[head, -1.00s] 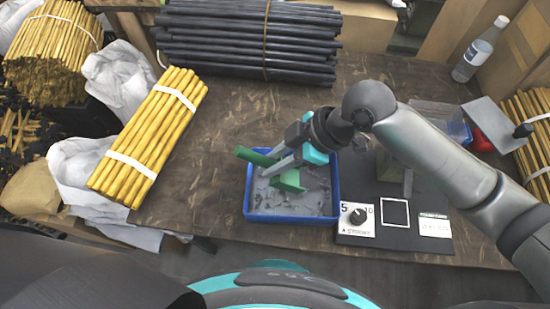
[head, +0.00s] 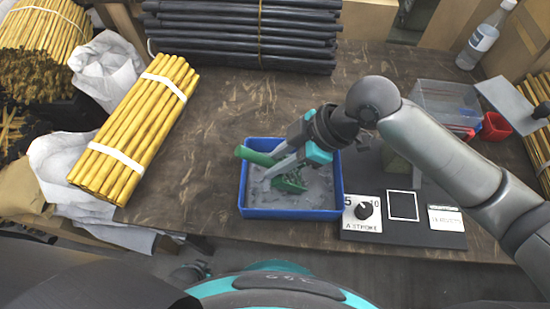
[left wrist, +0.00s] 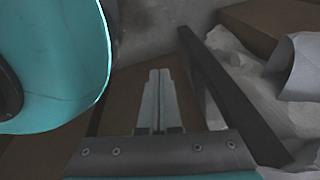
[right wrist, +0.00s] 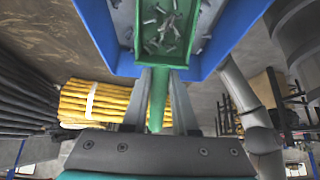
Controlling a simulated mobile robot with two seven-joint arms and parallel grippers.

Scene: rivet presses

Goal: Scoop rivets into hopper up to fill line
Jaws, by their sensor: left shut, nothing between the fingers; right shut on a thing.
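The blue tray (head: 243,200) of grey rivets (head: 312,196) sits on the table in the head view. My right gripper (head: 276,168) is shut on the handle of the green scoop (head: 252,156). The scoop's pan is inside the tray, at the rivets. In the right wrist view the scoop handle (right wrist: 158,98) is between the fingers, and several rivets (right wrist: 162,28) lie in the pan. A clear bin (head: 445,100), possibly the hopper, stands behind my right arm; no fill line can be made out. My left gripper (left wrist: 160,75) is shut and empty, seen only in the left wrist view.
A red bin (head: 495,127) and a bottle (head: 485,38) are at right. Yellow rods (head: 135,130) and dark rods (head: 250,40) lie left and behind. The left-middle table is clear.

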